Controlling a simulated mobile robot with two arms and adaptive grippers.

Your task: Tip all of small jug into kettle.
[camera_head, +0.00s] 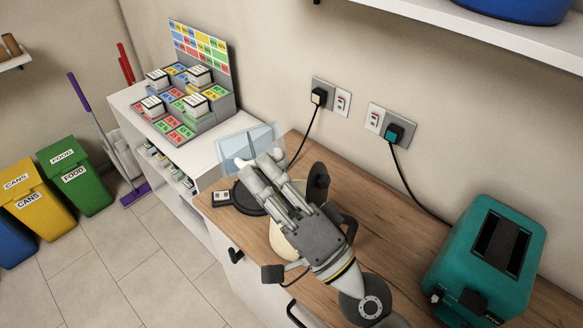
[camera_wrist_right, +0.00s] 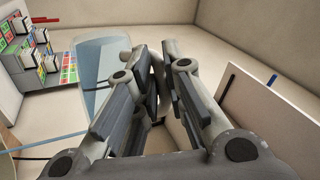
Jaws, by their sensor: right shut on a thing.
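The small jug (camera_head: 238,143) is clear, with pale blue contents, beyond my right fingertips near the counter's left end. It also shows in the right wrist view (camera_wrist_right: 92,70), left of and partly behind the fingers. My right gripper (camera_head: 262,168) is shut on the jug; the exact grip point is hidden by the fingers. I cannot tell whether the jug is tilted. The cream kettle (camera_head: 282,241) is mostly hidden beneath my gripper and wrist in the head view. Whether its opening is clear cannot be seen. My left gripper is not in view.
A black round base (camera_head: 247,198) sits by the counter's left end. A teal toaster (camera_head: 482,258) stands at the right, its cable running to a wall socket (camera_head: 390,125). A white shelf unit with a card display (camera_head: 186,98) adjoins the left. Counter (camera_head: 415,236) is clear before the toaster.

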